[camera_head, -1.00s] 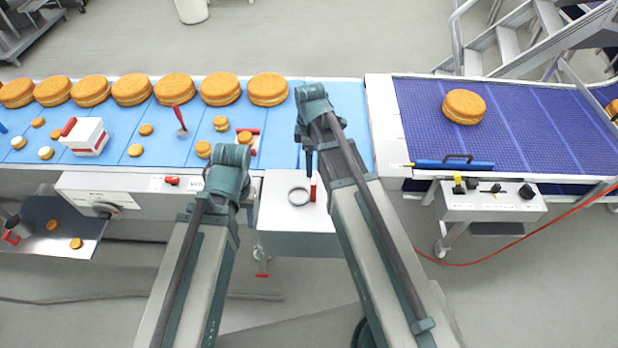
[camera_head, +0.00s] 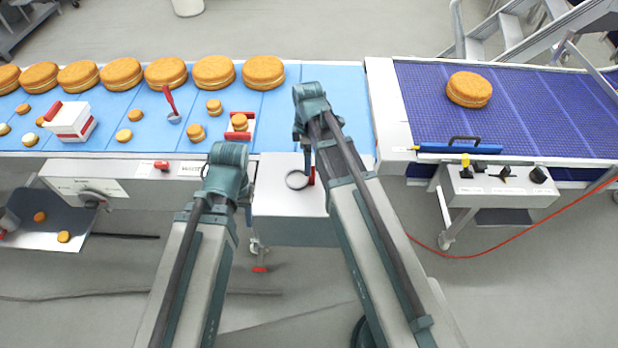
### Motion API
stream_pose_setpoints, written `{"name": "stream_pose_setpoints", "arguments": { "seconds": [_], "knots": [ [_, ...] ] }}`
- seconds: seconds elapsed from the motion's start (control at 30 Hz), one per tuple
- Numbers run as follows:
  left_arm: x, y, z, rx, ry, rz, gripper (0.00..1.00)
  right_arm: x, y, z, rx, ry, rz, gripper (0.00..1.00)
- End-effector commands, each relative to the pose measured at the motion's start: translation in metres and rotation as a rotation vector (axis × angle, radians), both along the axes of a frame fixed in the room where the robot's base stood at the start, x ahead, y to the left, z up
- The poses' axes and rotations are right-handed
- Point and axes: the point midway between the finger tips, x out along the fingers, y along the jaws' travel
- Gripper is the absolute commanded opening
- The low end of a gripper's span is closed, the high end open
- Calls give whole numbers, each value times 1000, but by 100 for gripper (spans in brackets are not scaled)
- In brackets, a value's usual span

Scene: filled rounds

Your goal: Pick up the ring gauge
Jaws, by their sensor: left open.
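The ring gauge, a thin grey metal ring (camera_head: 297,189), lies on the pale top of a small metal cabinet (camera_head: 275,202) in front of the blue belt. A red upright piece (camera_head: 312,176) shows at its right side, partly behind my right arm; I cannot tell whether they are joined. My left gripper (camera_head: 247,200) points down to the left of the ring, apart from it. It is open, mostly hidden by its own wrist. My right gripper (camera_head: 306,150) hangs down just beyond the ring in the picture; its fingers are too small and dark to judge.
The light blue belt (camera_head: 340,90) behind carries large filled rounds (camera_head: 263,72), smaller rounds, a red-and-white box (camera_head: 70,121) and a red-handled tool (camera_head: 171,104). A dark blue belt (camera_head: 540,110) at right carries one round. A control box (camera_head: 500,188) stands at right front.

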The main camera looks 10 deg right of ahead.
Motion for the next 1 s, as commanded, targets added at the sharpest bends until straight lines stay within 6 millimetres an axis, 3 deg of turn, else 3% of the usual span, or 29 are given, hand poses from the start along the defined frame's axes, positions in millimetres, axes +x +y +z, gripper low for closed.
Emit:
{"name": "stream_pose_setpoints", "arguments": {
  "seconds": [0.27,0.7,0.97,1.0],
  "knots": [
    [0,0,-7,0,0,-1,50,-1,0,-7,0,0,0,90],
    [0,0,-53,1,0,-3,50,-4,-2,-53,0,0,0,90],
    [0,0,-51,1,0,-3,50,-4,-2,-51,0,0,0,90],
    [0,0,-51,1,0,-3,50,-4,-2,-51,0,0,0,85]
  ]
}}
